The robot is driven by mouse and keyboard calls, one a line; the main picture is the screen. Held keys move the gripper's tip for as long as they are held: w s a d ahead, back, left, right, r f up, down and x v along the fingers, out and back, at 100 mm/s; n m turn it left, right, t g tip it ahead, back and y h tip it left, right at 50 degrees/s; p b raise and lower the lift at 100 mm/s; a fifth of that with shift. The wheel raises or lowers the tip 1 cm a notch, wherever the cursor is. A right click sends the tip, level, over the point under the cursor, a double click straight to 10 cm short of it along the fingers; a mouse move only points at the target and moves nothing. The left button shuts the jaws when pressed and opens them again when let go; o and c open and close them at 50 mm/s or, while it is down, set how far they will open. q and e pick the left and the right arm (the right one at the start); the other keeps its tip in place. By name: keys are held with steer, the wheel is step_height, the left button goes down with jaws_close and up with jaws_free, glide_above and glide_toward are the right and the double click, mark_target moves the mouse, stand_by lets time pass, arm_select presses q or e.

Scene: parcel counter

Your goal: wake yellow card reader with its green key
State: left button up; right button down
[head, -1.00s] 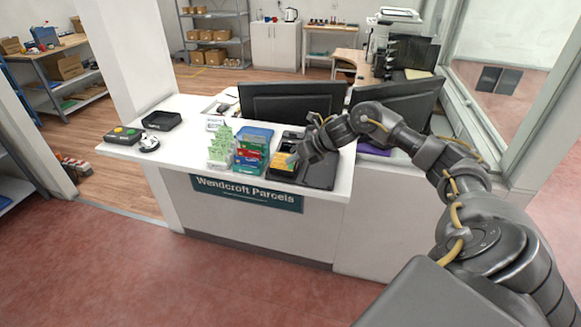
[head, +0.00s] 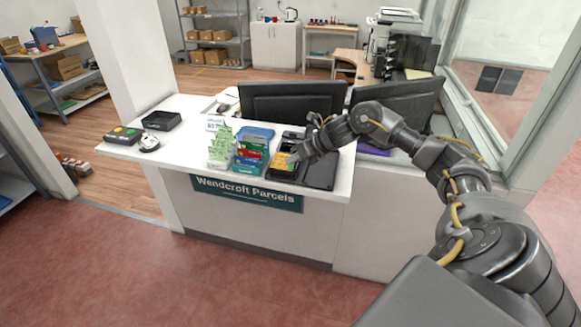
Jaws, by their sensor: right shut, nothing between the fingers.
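The yellow card reader (head: 282,161) lies on the white counter near its front right part, on or against a dark base. My right gripper (head: 292,159) is shut and empty, with its fingertips at the right side of the reader's yellow face. I cannot tell whether the tips touch it. The green key is too small to make out, and the gripper hides part of the reader. My left gripper is not in view.
A rack of coloured cards (head: 250,157) and a clear holder with green slips (head: 220,147) stand just left of the reader. A black tray (head: 161,120) and a button box (head: 124,135) are at the counter's left. Monitors (head: 292,101) stand behind.

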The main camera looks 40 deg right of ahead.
steer(key=shift+w+d+f+b, duration=0.1)
steer(key=shift+w+f+b, duration=0.05)
steer(key=shift+f+b, duration=0.3)
steer(key=shift+f+b, duration=0.25)
steer(key=shift+b, duration=0.05)
stand_by(0.7)
steer(key=shift+r, duration=0.2)
steer(key=shift+r+p, duration=0.5)
steer(key=r+p, duration=0.1)
steer(key=a+r+p, duration=0.1)
steer(key=r, duration=0.1)
steer(key=s+r+p, duration=0.1)
steer(key=r, duration=0.1)
steer(key=shift+a+p, duration=0.15)
steer(key=shift+p, duration=0.15)
steer(key=shift+f, duration=0.1)
stand_by(0.4)
